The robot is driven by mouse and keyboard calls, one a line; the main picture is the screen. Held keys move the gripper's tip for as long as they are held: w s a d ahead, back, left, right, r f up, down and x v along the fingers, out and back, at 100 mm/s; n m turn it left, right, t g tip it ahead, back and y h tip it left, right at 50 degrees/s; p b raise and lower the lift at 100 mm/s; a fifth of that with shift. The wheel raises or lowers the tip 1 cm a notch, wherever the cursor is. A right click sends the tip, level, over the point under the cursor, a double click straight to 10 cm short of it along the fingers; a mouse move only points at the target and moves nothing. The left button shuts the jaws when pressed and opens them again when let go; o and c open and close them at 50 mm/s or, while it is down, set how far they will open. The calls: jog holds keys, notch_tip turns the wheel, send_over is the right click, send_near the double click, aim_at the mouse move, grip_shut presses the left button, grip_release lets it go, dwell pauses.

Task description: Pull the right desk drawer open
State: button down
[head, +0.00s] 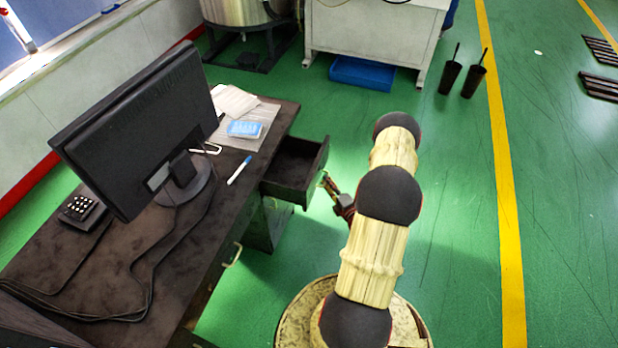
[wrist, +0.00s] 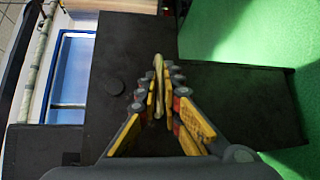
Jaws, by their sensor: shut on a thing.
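The desk drawer (head: 287,189) at the far end of the dark desk (head: 75,258) stands pulled out, with its dark inside showing. My gripper (head: 326,181) is at the drawer's outer front. In the wrist view my gripper (wrist: 160,88) has its yellow-padded fingers shut around the pale bar handle (wrist: 158,66). The drawer also shows in the wrist view as a dark panel and box (wrist: 240,95). In the head view the handle is mostly hidden by the gripper.
A second handle (head: 233,256) is on the desk's nearer front. A monitor (head: 135,130), papers (head: 235,103) and a pen (head: 239,170) are on top. Green floor is clear right of my arm. A blue bin (head: 362,73) and two black containers (head: 461,78) stand farther back.

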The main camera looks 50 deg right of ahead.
jog(key=s+d, duration=0.3)
jog(key=s, duration=0.4)
jog(key=shift+s+b, duration=0.2)
jog(key=shift+b, duration=0.1)
jog(key=c, duration=2)
grip_release()
jog(key=shift+o, duration=0.2)
jog(key=v, duration=1.2)
jog(key=shift+f, duration=0.1)
